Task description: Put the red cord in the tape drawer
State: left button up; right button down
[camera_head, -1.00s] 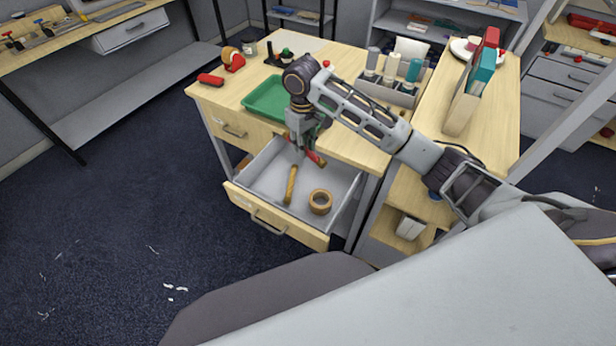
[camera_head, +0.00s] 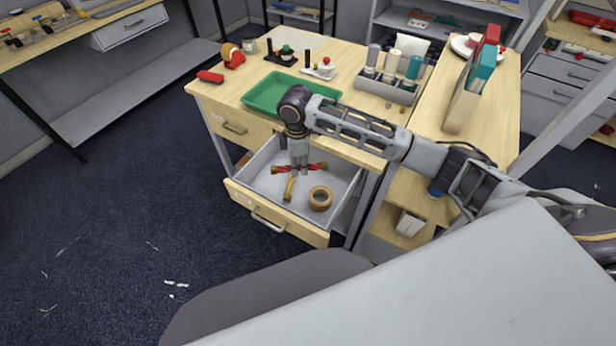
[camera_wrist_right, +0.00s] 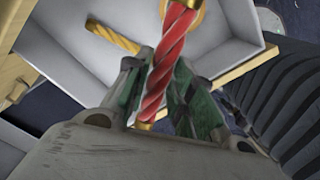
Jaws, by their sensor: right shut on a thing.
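The tape drawer (camera_head: 283,221) is pulled open under the table, with a yellow cord (camera_head: 290,189) and a tan tape roll (camera_head: 320,198) inside it. My right gripper (camera_head: 300,170) points down into the drawer and is shut on the red cord (camera_head: 317,167), which lies crosswise in the fingers. In the right wrist view the red cord (camera_wrist_right: 169,62) has gold ends and runs between the fingers (camera_wrist_right: 165,95); the yellow cord (camera_wrist_right: 113,36) lies apart on the drawer floor. Whether the red cord touches the drawer floor cannot be told. My left gripper is out of view.
A green tray (camera_head: 262,96) sits on the tabletop behind my right wrist. A grey holder with bottles (camera_head: 388,90) stands to its right. A red roll (camera_head: 210,77) and a tape dispenser (camera_head: 232,58) are at the left.

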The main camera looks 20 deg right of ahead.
jog(key=n, duration=0.3)
jog(key=a+n, duration=0.1)
jog(key=n, duration=0.1)
jog(key=shift+a+f+n, duration=0.15)
jog(key=shift+n, duration=0.25)
jog(key=shift+a+n, duration=0.15)
jog(key=shift+n, duration=0.85)
jog(key=shift+a+n, duration=0.1)
jog(key=shift+n, duration=0.9)
jog(key=shift+n, duration=0.5)
jog(key=shift+w, duration=0.1)
